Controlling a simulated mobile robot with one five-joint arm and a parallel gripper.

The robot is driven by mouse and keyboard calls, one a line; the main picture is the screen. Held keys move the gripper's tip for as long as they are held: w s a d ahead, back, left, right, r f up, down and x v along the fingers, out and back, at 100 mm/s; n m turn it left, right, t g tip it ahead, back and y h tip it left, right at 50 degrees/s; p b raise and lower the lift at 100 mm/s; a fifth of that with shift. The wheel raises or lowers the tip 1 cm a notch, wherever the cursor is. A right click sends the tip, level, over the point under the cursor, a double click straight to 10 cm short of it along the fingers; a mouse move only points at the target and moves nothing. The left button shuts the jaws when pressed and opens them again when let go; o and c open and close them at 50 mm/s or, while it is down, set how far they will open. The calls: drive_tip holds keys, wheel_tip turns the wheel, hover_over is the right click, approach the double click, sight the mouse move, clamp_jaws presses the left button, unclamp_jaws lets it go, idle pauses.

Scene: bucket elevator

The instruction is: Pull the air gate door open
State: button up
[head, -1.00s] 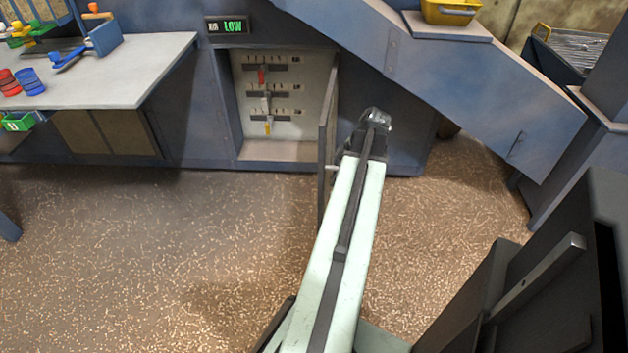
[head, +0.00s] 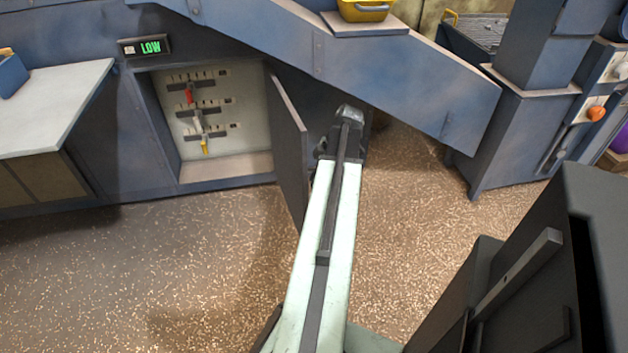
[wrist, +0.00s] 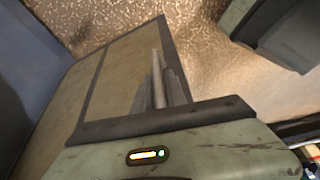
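The air gate door (head: 287,140) stands swung out from the right side of its cabinet opening, well open. In the wrist view its panel (wrist: 115,75) fills the left and middle, with a dark edge. My gripper (head: 348,118) is beside the outer face of the door, at the end of my pale green arm. In the wrist view its dark fingers (wrist: 162,88) stand close on both sides of a pale grey bar (wrist: 157,65), which looks like the door handle. The fingers appear shut on it. The head view hides this contact behind my arm.
Inside the cabinet is a pale panel (head: 212,110) with red, white and yellow slide levers. A display (head: 145,46) above reads LOW. A blue chute (head: 330,50) slopes down to the right, with a yellow bin (head: 363,10) on a ledge. The floor (head: 150,290) in front is clear.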

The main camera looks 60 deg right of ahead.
drive_tip(key=o, duration=0.3)
drive_tip(key=shift+s+a, duration=0.1)
drive_tip(key=shift+s, duration=0.05)
drive_tip(key=shift+o, duration=0.2)
drive_tip(key=shift+r, duration=0.1)
drive_tip(key=p+v, duration=0.7)
drive_tip(key=shift+r, duration=0.25)
